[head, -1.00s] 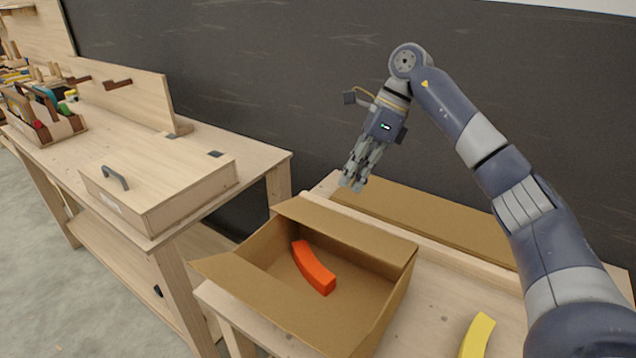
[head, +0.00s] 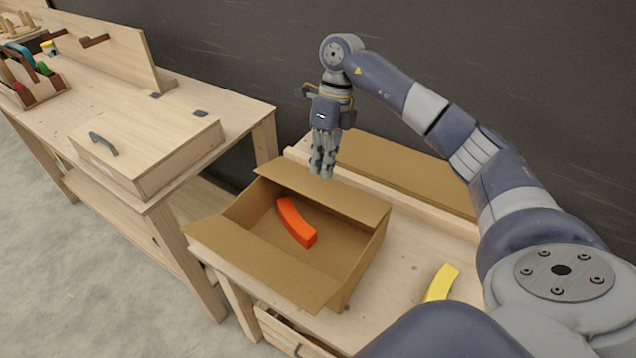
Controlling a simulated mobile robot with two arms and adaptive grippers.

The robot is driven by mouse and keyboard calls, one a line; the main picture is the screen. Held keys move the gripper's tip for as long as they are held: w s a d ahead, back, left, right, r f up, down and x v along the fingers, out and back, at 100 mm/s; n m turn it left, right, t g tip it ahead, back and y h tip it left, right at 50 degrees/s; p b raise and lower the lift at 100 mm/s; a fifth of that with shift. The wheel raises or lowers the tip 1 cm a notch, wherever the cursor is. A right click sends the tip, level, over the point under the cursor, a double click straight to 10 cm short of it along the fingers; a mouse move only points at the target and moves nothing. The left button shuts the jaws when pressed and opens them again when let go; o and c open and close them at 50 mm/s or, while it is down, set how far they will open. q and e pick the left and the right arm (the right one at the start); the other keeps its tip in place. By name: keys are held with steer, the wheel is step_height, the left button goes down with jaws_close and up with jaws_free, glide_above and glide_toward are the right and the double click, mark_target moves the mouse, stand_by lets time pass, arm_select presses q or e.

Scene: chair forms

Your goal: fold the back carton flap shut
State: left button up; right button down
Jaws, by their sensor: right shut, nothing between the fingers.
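The open brown carton (head: 352,270) stands on the workbench, with an orange curved block (head: 296,222) lying inside. Its back flap (head: 335,194) is a narrow panel along the far rim, tilted and not flat over the opening. The front flap (head: 262,264) hangs outward over the near side. My right gripper (head: 321,175) is shut and empty, pointing down at the far edge of the back flap. I cannot tell whether its fingertips touch the flap. My left gripper is out of view.
A yellow curved block (head: 441,283) lies right of the carton. A brown flat panel (head: 410,170) lies behind, past a wooden rail. A second bench at left holds a wooden box with a handle (head: 150,158). A dark wall stands close behind.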

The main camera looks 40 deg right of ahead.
mark_target(315, 199)
steer(key=p+x, duration=0.2)
steer(key=x, duration=0.4)
steer(key=f+b, duration=0.1)
steer(key=f+h+b, duration=0.1)
steer(key=shift+s+a+f+t+b, duration=0.15)
steer(key=shift+a+f+t+b, duration=0.15)
steer(key=shift+a, duration=0.1)
steer(key=shift+a+f+b, duration=0.25)
steer(key=shift+f+b, duration=0.2)
steer(key=shift+b, duration=0.25)
steer(key=shift+s, duration=0.1)
steer(key=shift+r, duration=0.15)
